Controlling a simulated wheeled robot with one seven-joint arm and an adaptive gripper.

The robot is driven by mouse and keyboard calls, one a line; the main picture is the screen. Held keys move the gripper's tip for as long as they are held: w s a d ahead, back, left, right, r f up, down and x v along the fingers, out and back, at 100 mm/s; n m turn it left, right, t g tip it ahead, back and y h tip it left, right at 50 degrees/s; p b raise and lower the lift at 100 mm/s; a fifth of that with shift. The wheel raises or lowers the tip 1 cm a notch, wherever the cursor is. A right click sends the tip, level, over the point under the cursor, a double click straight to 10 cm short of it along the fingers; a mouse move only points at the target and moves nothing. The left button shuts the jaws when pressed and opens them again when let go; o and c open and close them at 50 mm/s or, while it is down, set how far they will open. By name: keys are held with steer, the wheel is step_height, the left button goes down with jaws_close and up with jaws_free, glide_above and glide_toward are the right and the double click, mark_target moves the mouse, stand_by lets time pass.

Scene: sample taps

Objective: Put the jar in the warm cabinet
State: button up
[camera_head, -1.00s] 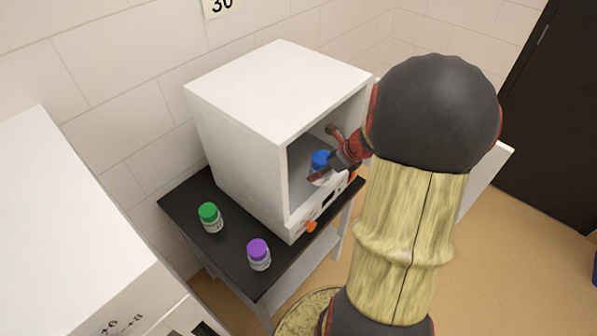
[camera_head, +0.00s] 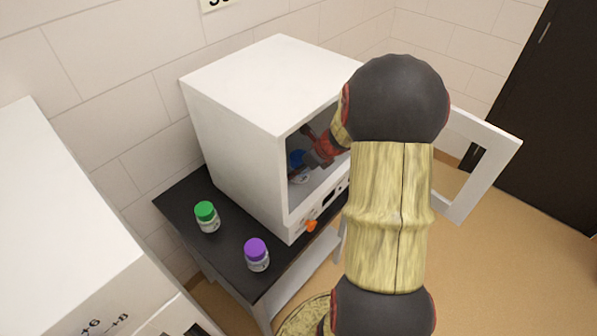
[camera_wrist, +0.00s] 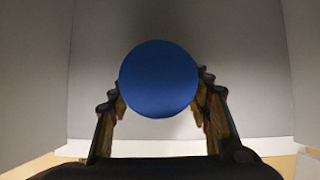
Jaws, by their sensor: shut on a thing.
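The white cabinet (camera_head: 237,163) stands on a black-topped table with its door (camera_head: 489,170) swung open to the right. A jar with a blue lid (camera_head: 296,158) is inside the cabinet opening. In the wrist view the round blue lid (camera_wrist: 159,79) fills the middle, with a finger on each side. My gripper (camera_head: 311,157) reaches in through the open front and is shut on this jar. The lid hides the jar's body in the wrist view. I cannot tell whether the jar's base touches the cabinet floor.
A green-lidded jar (camera_head: 207,217) and a purple-lidded jar (camera_head: 256,254) stand on the black tabletop (camera_head: 225,249) beside the cabinet. An orange knob (camera_head: 311,225) is on the cabinet's lower front. Another white unit (camera_head: 55,220) stands at the left.

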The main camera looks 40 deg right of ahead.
steer(key=shift+w, duration=0.15)
steer(key=o, duration=0.8)
steer(key=shift+f, duration=0.2)
steer(key=o, duration=0.4)
steer(key=shift+o, duration=0.4)
steer(key=shift+r, duration=0.2)
steer(key=shift+r, duration=0.2)
steer(key=p+v, duration=0.3)
steer(key=v, duration=0.4)
